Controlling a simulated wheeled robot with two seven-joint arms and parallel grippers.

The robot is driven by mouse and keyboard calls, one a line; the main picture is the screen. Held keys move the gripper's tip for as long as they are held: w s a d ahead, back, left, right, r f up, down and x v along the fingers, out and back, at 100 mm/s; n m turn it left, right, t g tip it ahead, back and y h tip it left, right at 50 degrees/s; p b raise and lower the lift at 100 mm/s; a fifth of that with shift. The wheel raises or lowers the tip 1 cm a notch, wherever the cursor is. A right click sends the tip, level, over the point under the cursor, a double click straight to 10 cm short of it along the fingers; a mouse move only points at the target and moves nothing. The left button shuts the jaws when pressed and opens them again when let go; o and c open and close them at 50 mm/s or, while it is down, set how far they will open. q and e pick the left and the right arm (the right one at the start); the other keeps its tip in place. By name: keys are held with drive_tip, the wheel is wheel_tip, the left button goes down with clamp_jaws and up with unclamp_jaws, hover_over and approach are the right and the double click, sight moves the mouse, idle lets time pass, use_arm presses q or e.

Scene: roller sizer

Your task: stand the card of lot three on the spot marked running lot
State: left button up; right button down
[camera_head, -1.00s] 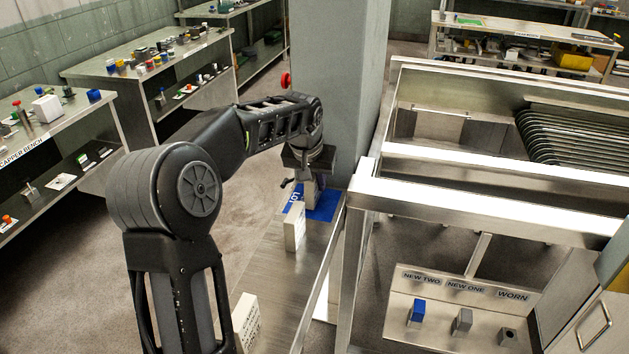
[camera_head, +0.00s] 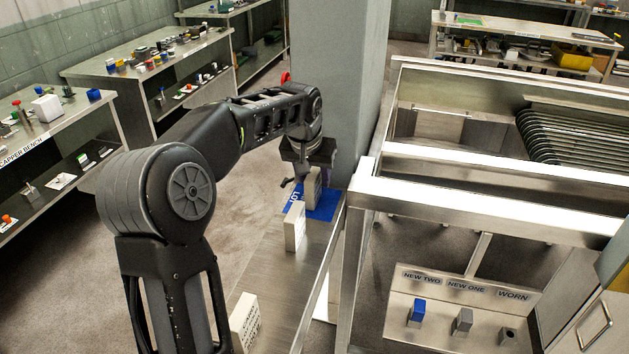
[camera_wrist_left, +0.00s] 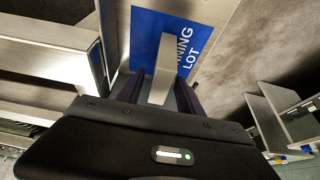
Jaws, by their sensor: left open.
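A pale block-like card (camera_head: 313,190) stands upright on the blue spot (camera_head: 325,206), whose lettering is partly covered. In the left wrist view the blue spot (camera_wrist_left: 145,22) reads "...NNING LOT", and the card (camera_wrist_left: 163,65) stands on it between my fingers. My left gripper (camera_head: 304,177) is open just above and around the card's upper end; in the left wrist view the fingers (camera_wrist_left: 160,86) are spread on either side of it. The card's lot number is not readable. My right gripper is not in view.
A second pale card (camera_head: 294,228) stands on the narrow metal bench (camera_head: 272,268), close in front of the blue spot. A third, lettered card (camera_head: 245,322) stands nearer. A grey pillar (camera_head: 342,90) rises behind, and a steel machine frame (camera_head: 362,200) borders the right.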

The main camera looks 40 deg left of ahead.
use_arm(q)
drive_tip(key=v, duration=1)
drive_tip(key=shift+f, duration=0.1)
drive_tip(key=shift+f, duration=0.1)
idle(1.0)
